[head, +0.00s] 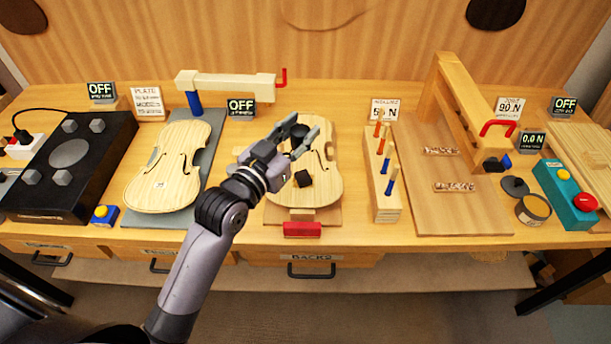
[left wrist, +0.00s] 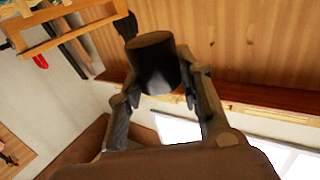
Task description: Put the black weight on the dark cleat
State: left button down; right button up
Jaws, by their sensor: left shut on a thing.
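My left gripper (head: 306,128) is shut on the black weight (head: 299,134), above the far half of the right violin plate (head: 328,180). In the left wrist view the weight (left wrist: 152,60) is a plain black cylinder held between the two fingers. A small dark block (head: 303,178), which looks like the dark cleat, sits on the middle of that plate, nearer the front than the gripper. The weight is apart from it. My forearm hides the plate's left part. My right gripper is not in view.
A second violin plate (head: 170,170) lies to the left. A wooden rack with blue and red handled tools (head: 384,198) stands just right of the plate. A red block (head: 303,229) is at its front. A cream clamp arm (head: 228,84) stands behind left.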

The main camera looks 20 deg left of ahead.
pick_arm(q)
jog(key=w+a+r, duration=0.1)
jog(key=w+r, duration=0.3)
jog(key=r, duration=0.1)
send_over(302, 177)
jog(key=shift+h, duration=0.3)
notch_tip(302, 177, down, 15)
jog(key=shift+w+r, duration=0.1)
notch_tip(302, 177, down, 4)
jog(key=shift+f, duration=0.55)
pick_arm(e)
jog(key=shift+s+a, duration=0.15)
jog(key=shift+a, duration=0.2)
pick_arm(q)
jog(key=shift+f, duration=0.1)
jog(key=c, duration=1.3)
grip_release()
jog(key=shift+f, duration=0.1)
jog(key=shift+o, duration=0.9)
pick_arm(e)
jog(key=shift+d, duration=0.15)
